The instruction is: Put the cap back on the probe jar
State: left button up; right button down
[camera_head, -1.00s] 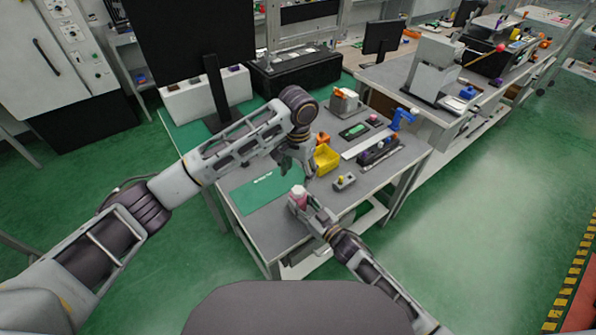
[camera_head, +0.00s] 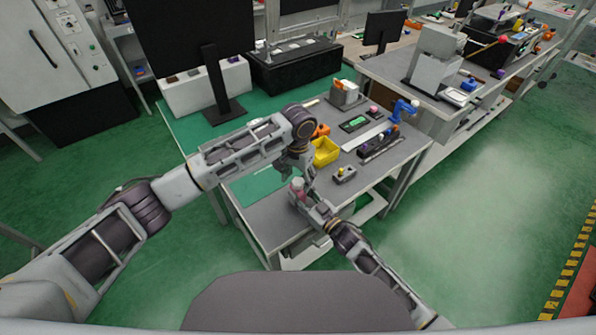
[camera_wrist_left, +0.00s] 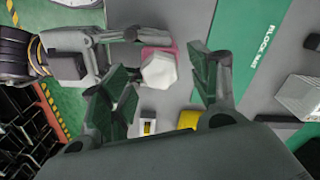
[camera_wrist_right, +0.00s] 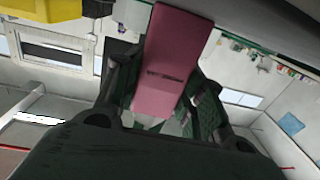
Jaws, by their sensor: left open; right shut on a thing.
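The pink probe jar (camera_head: 297,184) is above the front of the grey bench, and its labelled side fills the middle of the right wrist view (camera_wrist_right: 168,72). My right gripper (camera_head: 302,198) is shut on it. The white six-sided cap (camera_wrist_left: 158,71) sits over the jar's top in the left wrist view, with pink (camera_wrist_left: 150,50) showing around its edge; I cannot tell how firmly it is seated. My left gripper (camera_wrist_left: 162,82) is open, its fingers on either side of the cap. In the head view, the left gripper hides much of the cap.
A yellow bin (camera_head: 326,152) stands just behind the jar, with a small grey fixture with a yellow knob (camera_head: 344,173) to its right. A green mat (camera_head: 262,187) lies left of the jar. Other fixtures and a blue lever (camera_head: 403,109) stand farther back.

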pick_arm(q)
jog(key=shift+f, duration=0.65)
jog(key=c, duration=1.1)
jog(key=o, duration=1.2)
jog(key=shift+r, duration=0.1)
jog(key=shift+r, duration=5.95)
